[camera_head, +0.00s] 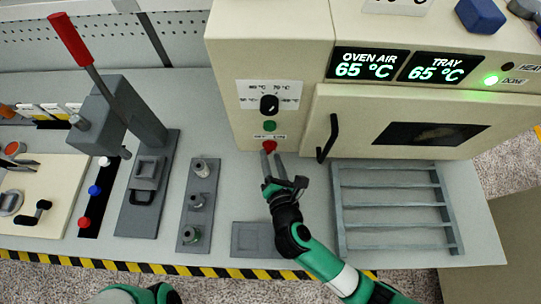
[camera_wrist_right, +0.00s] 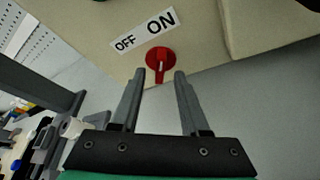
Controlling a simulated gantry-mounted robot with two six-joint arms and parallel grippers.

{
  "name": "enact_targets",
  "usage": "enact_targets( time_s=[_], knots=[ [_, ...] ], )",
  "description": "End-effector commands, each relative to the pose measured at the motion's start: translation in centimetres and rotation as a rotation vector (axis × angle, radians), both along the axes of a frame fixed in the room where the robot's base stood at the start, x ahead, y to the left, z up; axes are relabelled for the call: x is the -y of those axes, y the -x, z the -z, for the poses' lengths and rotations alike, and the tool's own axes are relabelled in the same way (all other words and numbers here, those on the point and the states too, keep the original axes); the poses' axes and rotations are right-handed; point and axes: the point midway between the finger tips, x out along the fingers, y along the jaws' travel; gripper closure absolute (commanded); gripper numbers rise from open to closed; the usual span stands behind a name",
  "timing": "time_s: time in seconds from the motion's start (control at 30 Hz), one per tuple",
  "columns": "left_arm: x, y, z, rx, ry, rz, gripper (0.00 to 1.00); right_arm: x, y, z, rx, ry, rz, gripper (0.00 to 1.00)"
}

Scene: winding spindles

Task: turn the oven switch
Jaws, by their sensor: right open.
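The oven switch (camera_wrist_right: 159,60) is a red rotary knob with a raised grip and a pale mark, below an OFF/ON label (camera_wrist_right: 144,30) on the cream oven panel. It shows small in the head view (camera_head: 270,147), low on the panel. My right gripper (camera_wrist_right: 158,88) is open and empty, its two fingertips on either side of the grip's lower end. Whether the fingers touch the knob cannot be told. In the head view the right gripper (camera_head: 267,163) points up at the switch from the table side. My left gripper is not in view.
The oven (camera_head: 270,60) has a black dial (camera_head: 269,104), a green button (camera_head: 269,126) and a door with a black handle (camera_head: 328,138). A slatted rack (camera_head: 395,207) lies right of my right arm. A spindle fixture (camera_head: 198,205) and a red-handled press (camera_head: 145,120) stand left.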

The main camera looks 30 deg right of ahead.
Motion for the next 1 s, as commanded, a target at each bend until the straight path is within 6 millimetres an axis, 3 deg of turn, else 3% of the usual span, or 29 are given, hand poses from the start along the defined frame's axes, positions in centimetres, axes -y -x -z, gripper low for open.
enact_targets(
  time_s=[0.13, 0.4, 0.67, 1.0],
  knots=[
    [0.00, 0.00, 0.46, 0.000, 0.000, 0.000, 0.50, 0.39, -1.33, 0.47, 0.001, 0.000, 0.001, 0.55],
    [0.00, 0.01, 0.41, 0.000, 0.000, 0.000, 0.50, 0.43, -1.49, 0.46, 0.000, 0.001, 0.000, 0.55],
    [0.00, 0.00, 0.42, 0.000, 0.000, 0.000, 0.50, 0.43, -1.48, 0.45, 0.000, 0.001, -0.001, 1.00],
    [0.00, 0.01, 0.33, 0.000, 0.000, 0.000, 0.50, 0.42, -1.46, 0.40, -0.001, 0.003, -0.001, 1.00]
  ],
)
